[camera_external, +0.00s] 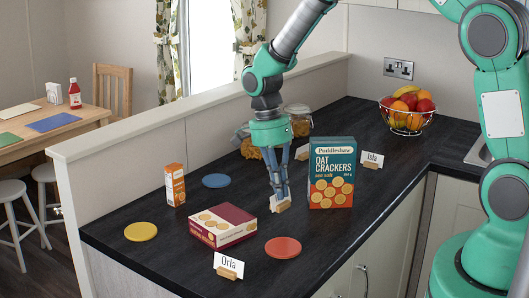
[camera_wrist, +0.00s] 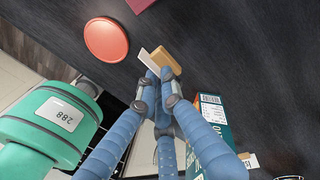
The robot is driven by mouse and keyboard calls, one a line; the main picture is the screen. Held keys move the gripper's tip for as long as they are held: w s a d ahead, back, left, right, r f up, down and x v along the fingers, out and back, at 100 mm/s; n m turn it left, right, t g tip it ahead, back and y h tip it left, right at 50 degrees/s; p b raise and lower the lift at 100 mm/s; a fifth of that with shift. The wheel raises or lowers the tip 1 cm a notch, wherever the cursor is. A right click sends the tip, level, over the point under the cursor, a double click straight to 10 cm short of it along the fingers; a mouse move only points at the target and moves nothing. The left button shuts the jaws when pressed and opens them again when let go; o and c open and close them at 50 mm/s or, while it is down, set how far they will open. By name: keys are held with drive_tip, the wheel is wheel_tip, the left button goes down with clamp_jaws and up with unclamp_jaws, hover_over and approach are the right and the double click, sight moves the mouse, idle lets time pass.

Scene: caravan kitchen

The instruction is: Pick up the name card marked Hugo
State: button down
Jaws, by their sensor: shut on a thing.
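My gripper (camera_external: 280,194) has its blue fingers shut on a small white name card with a wooden stand (camera_external: 284,206), left of the oat crackers box. The card and stand also show at the fingertips in the wrist view (camera_wrist: 165,62). No name can be read on this card. A card marked Orla (camera_external: 229,261) stands at the front edge of the counter. A card marked Isla (camera_external: 372,159) stands right of the crackers box. Another wooden stand (camera_external: 302,153) shows partly behind my gripper; its name is hidden.
The teal oat crackers box (camera_external: 332,172) stands close to the right of my gripper. A maroon box (camera_external: 222,226) and a red coaster (camera_external: 283,248) lie in front. Blue (camera_external: 216,181) and yellow (camera_external: 141,231) coasters, a small orange box (camera_external: 175,184) and a fruit bowl (camera_external: 407,108) are around.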

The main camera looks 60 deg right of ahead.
drive_tip(key=shift+s, duration=0.4)
drive_tip(key=shift+a, duration=0.1)
idle(0.4)
